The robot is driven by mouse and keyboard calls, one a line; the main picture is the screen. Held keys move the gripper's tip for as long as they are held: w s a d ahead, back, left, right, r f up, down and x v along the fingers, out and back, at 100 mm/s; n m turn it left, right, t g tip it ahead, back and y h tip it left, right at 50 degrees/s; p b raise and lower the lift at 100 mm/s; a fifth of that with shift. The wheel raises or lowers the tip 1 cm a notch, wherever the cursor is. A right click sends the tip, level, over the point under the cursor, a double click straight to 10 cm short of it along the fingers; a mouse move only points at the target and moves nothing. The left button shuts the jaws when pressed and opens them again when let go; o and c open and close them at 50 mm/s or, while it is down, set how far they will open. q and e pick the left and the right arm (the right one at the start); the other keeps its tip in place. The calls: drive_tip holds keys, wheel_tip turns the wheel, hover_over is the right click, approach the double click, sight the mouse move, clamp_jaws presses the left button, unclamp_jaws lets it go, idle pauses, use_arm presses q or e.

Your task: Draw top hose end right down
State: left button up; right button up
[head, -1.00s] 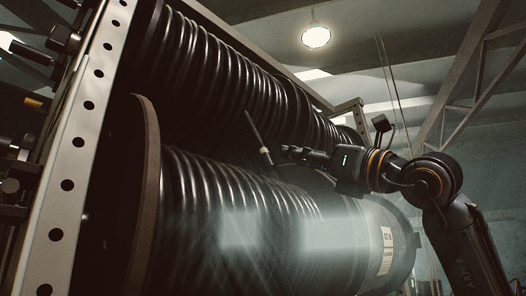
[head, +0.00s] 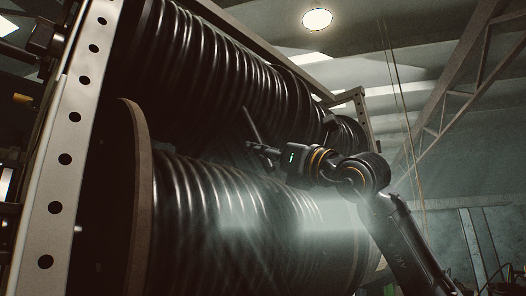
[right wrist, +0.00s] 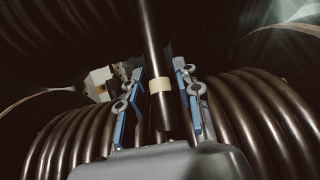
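The top hose end (head: 251,124) is a thin dark rod hanging at a slant in front of the upper coil of hose (head: 190,65). In the right wrist view the hose end (right wrist: 152,45) runs down between the fingers, with a pale beige band (right wrist: 160,86) around it. My right gripper (head: 257,147) is at the hose's lower part. In the right wrist view its blue-padded fingers (right wrist: 160,92) stand on either side of the hose, with gaps showing beside it. The gripper is open around the hose. My left gripper is not in view.
The lower coil of hose (head: 215,215) lies on a reel with a brown flange (head: 137,200), below and close to my right gripper. A perforated metal upright (head: 65,160) stands at the left. Open room lies to the right, beyond my right arm.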

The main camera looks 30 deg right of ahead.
sight(272, 168)
clamp_jaws()
drive_tip(key=shift+f+b, duration=0.35)
drive_tip(key=shift+b, duration=0.05)
drive_tip(key=f+b, duration=0.1)
drive_tip(key=s+f+b, duration=0.1)
drive_tip(key=f+b, duration=0.1)
drive_tip(key=shift+s+d, duration=0.1)
drive_tip(key=shift+d, duration=0.05)
drive_tip(key=shift+s+d+f+b, duration=0.1)
drive_tip(key=shift+s+f+b, duration=0.05)
drive_tip(key=shift+s+b, duration=0.15)
drive_tip(key=shift+s+d, duration=0.1)
drive_tip(key=shift+r, duration=0.2)
drive_tip(key=shift+o, duration=2)
unclamp_jaws()
